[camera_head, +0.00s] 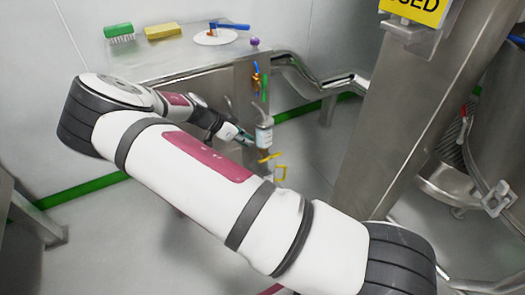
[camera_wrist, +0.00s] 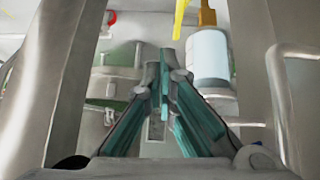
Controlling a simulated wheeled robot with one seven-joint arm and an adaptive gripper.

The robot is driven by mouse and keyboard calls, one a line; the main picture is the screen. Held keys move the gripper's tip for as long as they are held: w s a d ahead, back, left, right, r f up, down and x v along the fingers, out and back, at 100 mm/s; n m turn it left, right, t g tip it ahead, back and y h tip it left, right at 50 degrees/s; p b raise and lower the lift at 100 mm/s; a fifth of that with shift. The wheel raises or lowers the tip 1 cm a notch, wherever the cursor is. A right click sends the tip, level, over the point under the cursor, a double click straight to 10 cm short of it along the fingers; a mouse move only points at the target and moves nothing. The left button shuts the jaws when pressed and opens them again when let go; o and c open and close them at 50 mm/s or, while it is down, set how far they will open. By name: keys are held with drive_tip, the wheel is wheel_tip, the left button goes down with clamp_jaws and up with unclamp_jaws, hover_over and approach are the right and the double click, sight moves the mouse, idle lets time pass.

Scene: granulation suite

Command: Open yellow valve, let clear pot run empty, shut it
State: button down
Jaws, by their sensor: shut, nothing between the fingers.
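The clear pot (camera_head: 264,136), with a pale label, hangs upright in the head view at the end of the steel bench. The yellow valve (camera_head: 270,157) has its handle just below the pot. My gripper (camera_head: 246,137) is close to the pot's left side; whether they touch is unclear. In the wrist view, my gripper's teal fingers (camera_wrist: 164,75) are shut with nothing between them. A pale, labelled vessel that looks like the pot (camera_wrist: 208,58) is right of the fingertips, and a yellow bar, likely the valve handle (camera_wrist: 181,18), is beyond them.
A steel bench (camera_head: 175,62) carries a green brush (camera_head: 119,33), a yellow sponge (camera_head: 163,32) and a white plate (camera_head: 214,37). A thick steel column (camera_head: 415,100) stands right of the pot. Coloured small fittings are above the pot. My arm hides part of the floor.

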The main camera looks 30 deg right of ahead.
drive_tip(key=w+f+h, duration=0.1)
drive_tip(key=w, duration=0.1)
drive_tip(key=b, duration=0.2)
approach(270, 157)
drive_tip(key=d, duration=0.2)
drive_tip(key=s+d, duration=0.1)
drive_tip(key=shift+r+t, duration=0.3)
drive_tip(key=shift+r, duration=0.1)
wheel_tip(270, 157, down, 2)
drive_tip(key=shift+w+d+f+b, duration=0.1)
drive_tip(key=shift+f+b, duration=0.15)
drive_tip(key=shift+b, duration=0.15)
drive_tip(key=shift+d+f, duration=0.1)
drive_tip(key=shift+f, duration=0.75)
